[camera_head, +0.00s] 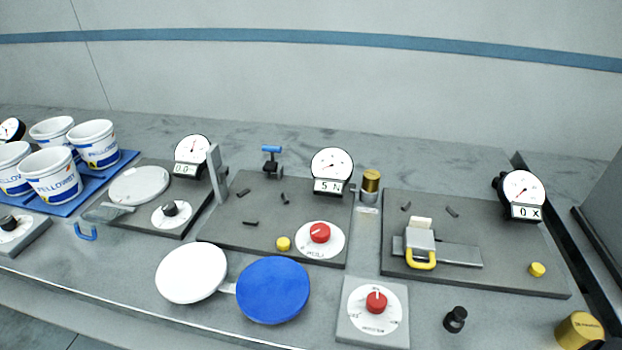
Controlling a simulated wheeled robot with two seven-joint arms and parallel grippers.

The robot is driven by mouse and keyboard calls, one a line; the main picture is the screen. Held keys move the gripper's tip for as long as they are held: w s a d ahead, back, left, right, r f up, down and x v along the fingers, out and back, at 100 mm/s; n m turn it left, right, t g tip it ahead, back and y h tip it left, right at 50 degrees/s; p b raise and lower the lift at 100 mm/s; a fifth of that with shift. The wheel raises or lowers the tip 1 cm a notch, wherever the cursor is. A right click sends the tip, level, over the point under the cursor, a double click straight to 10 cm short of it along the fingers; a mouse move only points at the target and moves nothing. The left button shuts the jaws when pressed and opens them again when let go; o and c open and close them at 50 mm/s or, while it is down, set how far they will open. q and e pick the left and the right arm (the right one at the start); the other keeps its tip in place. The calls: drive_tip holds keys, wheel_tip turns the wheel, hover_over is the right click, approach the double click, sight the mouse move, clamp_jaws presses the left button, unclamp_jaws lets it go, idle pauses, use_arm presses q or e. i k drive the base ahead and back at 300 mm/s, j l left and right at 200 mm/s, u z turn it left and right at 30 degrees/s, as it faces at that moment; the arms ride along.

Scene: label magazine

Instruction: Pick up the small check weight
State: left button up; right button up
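I cannot tell for sure which thing is the small check weight. A small black cylinder with a narrower neck (455,319) stands on the bench at the front right. A larger gold cylinder with small print (579,330) is at the bottom right corner, partly cut off by the frame. A brass-coloured cylinder (371,180) stands on a pale labelled base between the middle and right plates. Neither of my grippers is in view.
Dark plates with dials and fixtures (300,225) cover the bench. White tubs (93,143) stand on a blue tray (128,158) at the left. White (190,273) and blue (272,290) discs lie at the front. A red-knob panel (372,328) is left of the black cylinder.

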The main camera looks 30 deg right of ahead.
sight(371, 180)
drive_tip(key=z, duration=1.35)
drive_tip(key=j+u, duration=0.3)
drive_tip(key=j, duration=0.15)
drive_tip(key=i+j+u, duration=0.15)
drive_tip(key=j+u, duration=0.15)
drive_tip(key=j, duration=0.15)
